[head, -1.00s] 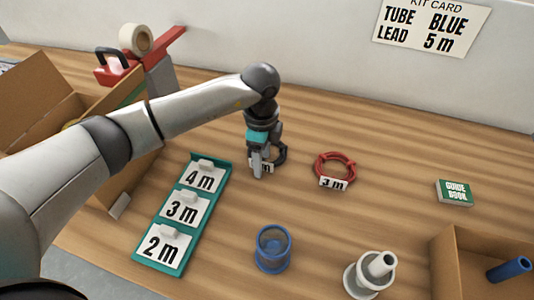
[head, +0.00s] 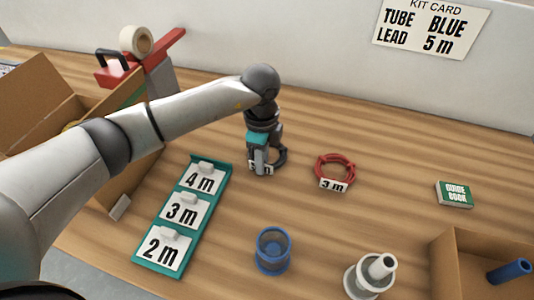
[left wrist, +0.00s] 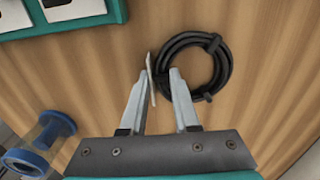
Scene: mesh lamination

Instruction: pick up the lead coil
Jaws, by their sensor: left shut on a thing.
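The black lead coil (head: 282,157) lies on the wooden table right of the teal card holder. Its white tag is partly hidden by my fingers in the head view, so its number is unclear. My left gripper (head: 261,170) points down at the coil's left side. In the left wrist view, its fingers (left wrist: 161,76) straddle the coil's near-left edge and the tag (left wrist: 151,80), seen edge-on; the ring (left wrist: 222,65) extends to the right. The gripper is shut on the coil. A red coil (head: 335,163) tagged 3 m lies to the right. My right gripper is not in view.
The teal holder (head: 182,216) shows 4 m, 3 m and 2 m cards. A blue cup-like part (head: 273,250) and a grey spool-like part (head: 371,275) stand in front. Cardboard boxes are at left and right (head: 455,262). The wall card (head: 433,28) reads TUBE BLUE, LEAD 5 m.

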